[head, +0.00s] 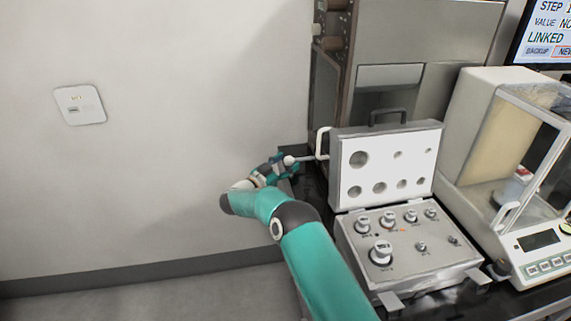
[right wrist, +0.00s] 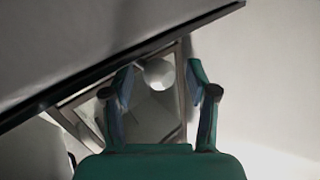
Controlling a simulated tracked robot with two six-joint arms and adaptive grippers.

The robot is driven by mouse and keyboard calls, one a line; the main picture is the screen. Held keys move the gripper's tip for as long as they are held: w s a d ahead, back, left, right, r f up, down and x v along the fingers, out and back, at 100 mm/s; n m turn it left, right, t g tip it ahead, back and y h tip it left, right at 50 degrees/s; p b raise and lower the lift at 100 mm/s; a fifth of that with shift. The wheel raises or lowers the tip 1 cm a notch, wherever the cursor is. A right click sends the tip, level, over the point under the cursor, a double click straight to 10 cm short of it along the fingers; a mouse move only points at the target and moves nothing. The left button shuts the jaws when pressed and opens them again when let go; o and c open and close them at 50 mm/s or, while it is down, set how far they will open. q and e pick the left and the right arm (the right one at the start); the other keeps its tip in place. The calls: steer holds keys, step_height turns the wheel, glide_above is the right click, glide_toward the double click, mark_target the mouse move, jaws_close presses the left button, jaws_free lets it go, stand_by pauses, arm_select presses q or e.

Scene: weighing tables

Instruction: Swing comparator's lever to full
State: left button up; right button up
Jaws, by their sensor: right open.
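The lever shows in the head view as a short rod with a white ball knob (head: 289,160), near the lower left of the tall grey cabinet (head: 430,45), which may be the comparator. A white bent handle (head: 322,143) is beside it. My right gripper (head: 281,163) is at the knob, on its left side. In the right wrist view the two fingers of my right gripper (right wrist: 160,76) are apart. The pale ball knob (right wrist: 158,72) shows between their tips, with gaps on both sides. The lever's pivot cannot be made out. My left gripper is not in view.
An open weight case (head: 345,192) with several weights stands on the dark table, right of my right arm. A glass-sided balance (head: 470,125) is at the right, with a screen (head: 545,35) above it. A plain wall with a socket plate (head: 80,105) is at the left.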

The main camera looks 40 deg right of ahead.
jaws_close()
stand_by(0.4)
